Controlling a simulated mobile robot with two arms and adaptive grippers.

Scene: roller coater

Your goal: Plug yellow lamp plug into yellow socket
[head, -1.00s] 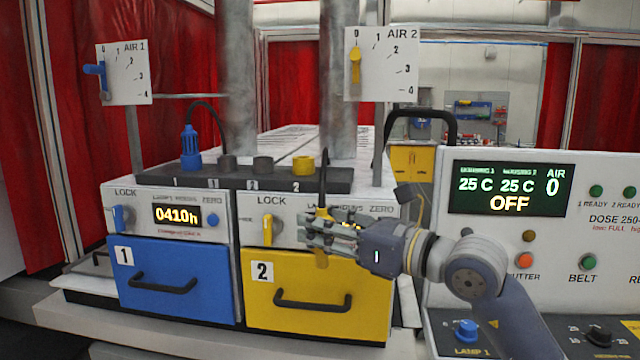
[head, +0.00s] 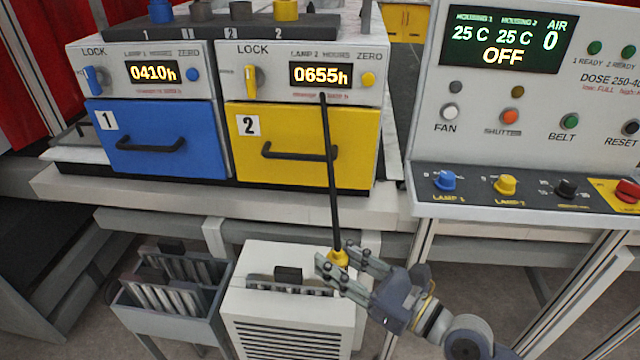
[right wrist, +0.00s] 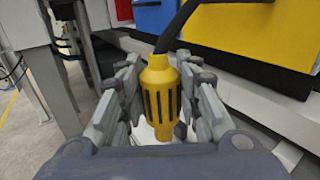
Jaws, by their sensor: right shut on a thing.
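The yellow lamp plug (head: 338,257) is held in my right gripper (head: 342,270), low in front of the machine and below the yellow drawer. Its black cable rises from it in front of the drawer. In the right wrist view, the ribbed yellow plug (right wrist: 160,92) stands roughly upright between the fingers of the gripper (right wrist: 160,82), cable at the top. The yellow socket (head: 286,10) is at the top edge of the head view, on the dark strip above the lamp 2 panel, well apart from the plug. My left gripper is not in view.
The yellow drawer (head: 350,150) and blue drawer (head: 190,150) jut out above a pale ledge. A white vented box (head: 290,325) stands beneath the gripper, beside a grey bin (head: 170,310). The control panel (head: 430,130) is at right.

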